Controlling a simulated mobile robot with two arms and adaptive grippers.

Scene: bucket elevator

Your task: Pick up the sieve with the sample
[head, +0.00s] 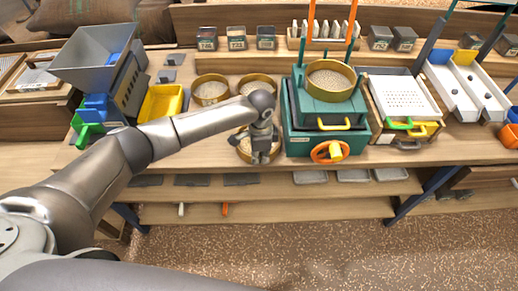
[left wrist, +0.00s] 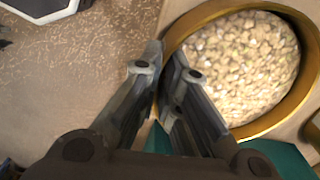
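A brass-rimmed round sieve (head: 243,152) with pale grains stands on the bench just left of the green machine (head: 290,140). My left gripper (head: 265,157) is over its right-hand part and hides some of it. In the left wrist view the sieve (left wrist: 208,18) fills the upper right, its pale granular sample (left wrist: 245,65) inside. The two fingers of my left gripper (left wrist: 163,52) are close together at the near rim, one on each side of it, and look shut on it. The rim between the fingers is mostly hidden. My right gripper is not in view.
Another sieve with grains (head: 330,78) sits on top of the green machine, close to the right. Two more brass sieves (head: 210,89) stand behind. A grey hopper with a yellow bin (head: 162,103) is at left. A white perforated tray (head: 402,97) is at right.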

